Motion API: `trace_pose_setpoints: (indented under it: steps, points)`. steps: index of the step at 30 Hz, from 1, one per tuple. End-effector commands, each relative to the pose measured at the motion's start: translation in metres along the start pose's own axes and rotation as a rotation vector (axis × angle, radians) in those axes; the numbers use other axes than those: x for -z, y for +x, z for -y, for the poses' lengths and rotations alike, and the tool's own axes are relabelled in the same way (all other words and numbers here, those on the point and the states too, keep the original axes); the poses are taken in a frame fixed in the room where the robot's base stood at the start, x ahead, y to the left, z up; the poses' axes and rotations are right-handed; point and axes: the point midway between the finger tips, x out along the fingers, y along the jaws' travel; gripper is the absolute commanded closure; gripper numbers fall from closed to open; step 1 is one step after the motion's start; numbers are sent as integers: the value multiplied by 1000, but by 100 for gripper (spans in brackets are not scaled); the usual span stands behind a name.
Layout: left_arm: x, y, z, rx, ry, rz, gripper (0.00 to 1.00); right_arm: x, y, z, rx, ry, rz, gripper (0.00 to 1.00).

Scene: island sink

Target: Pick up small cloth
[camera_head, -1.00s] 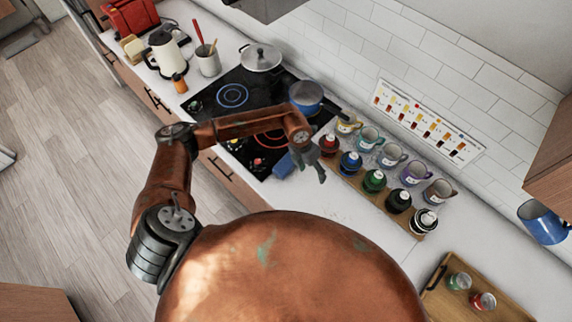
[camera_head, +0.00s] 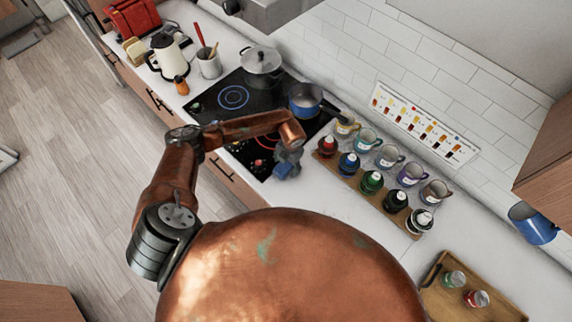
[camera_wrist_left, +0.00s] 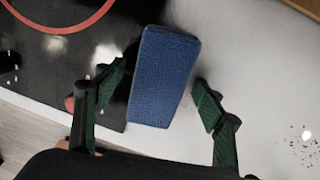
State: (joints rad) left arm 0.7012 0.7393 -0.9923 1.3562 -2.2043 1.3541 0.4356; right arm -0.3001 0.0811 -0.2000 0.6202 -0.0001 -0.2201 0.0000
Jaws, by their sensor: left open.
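The small cloth is a blue, folded, block-like piece (camera_wrist_left: 163,77) lying at the edge where the black cooktop meets the white counter. In the head view the blue cloth (camera_head: 283,171) is partly hidden by my left gripper (camera_head: 288,160), which is right above it. In the left wrist view my left gripper (camera_wrist_left: 160,98) is open, with one green-padded finger on each side of the cloth's near part. My right gripper is not in view.
A blue pot (camera_head: 306,101) and a lidded pot (camera_head: 262,66) stand on the cooktop (camera_head: 205,101). A wooden rack (camera_head: 345,177) with several bottles, and mugs behind it, is right of the gripper.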

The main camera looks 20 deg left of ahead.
Motion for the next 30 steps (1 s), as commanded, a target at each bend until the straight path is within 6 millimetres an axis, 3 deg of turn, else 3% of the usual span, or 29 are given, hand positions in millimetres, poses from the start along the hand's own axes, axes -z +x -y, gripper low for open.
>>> trace_pose_setpoints:
  steps: [6, 25, 30]
  points:
    - [0, 1, 0, 0, 0, 1, 38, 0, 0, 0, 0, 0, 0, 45]
    - [0, 0, 0, 0, 0, 1, 81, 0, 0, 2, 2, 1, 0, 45]
    - [0, 0, 0, 0, 0, 1, 81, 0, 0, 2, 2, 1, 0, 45]
